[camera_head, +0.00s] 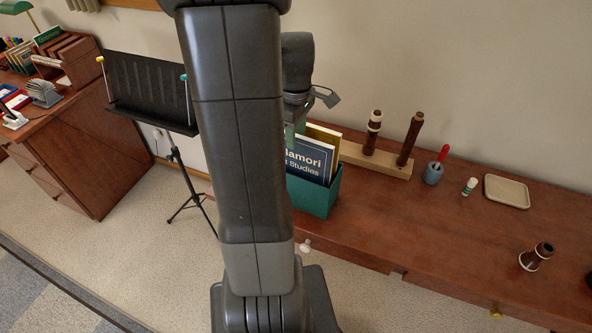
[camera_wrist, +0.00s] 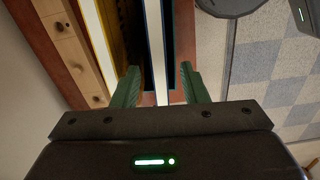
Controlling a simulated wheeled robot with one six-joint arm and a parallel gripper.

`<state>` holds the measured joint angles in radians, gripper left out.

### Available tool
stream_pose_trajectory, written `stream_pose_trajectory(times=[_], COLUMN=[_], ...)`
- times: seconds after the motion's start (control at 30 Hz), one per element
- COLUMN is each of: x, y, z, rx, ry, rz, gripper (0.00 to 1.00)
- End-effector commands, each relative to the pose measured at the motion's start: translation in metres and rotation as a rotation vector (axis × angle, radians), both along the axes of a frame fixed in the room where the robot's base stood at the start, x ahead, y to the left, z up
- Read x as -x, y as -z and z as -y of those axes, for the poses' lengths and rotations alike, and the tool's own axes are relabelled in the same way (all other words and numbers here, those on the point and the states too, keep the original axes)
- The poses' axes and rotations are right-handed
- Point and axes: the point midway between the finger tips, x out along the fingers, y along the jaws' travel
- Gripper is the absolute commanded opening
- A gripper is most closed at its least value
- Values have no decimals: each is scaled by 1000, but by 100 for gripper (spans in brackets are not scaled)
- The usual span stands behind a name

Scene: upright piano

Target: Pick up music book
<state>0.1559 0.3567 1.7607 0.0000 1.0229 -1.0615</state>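In the wrist view the blue book's white page edge (camera_wrist: 158,50) points up toward the camera. My gripper (camera_wrist: 158,84) is open, its green fingers on either side of that edge, with gaps visible. The left finger is on the side facing the yellow book (camera_wrist: 112,25). In the head view my arm hides most of the gripper.
A light wooden stand (camera_head: 378,158) with two dark wooden pieces is behind the box, also in the wrist view (camera_wrist: 72,45). A black music stand (camera_head: 150,95) is left.

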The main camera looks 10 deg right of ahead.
Motion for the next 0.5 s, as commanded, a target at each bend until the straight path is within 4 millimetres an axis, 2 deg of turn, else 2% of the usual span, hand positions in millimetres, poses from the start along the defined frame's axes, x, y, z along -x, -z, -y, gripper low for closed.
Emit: stream_pose_trajectory(times=[0.3,0.5], x=[1,1], y=[41,45], z=[0,0], rx=[-1,-1], ry=[0,0], rz=[-4,-1], gripper=[40,40])
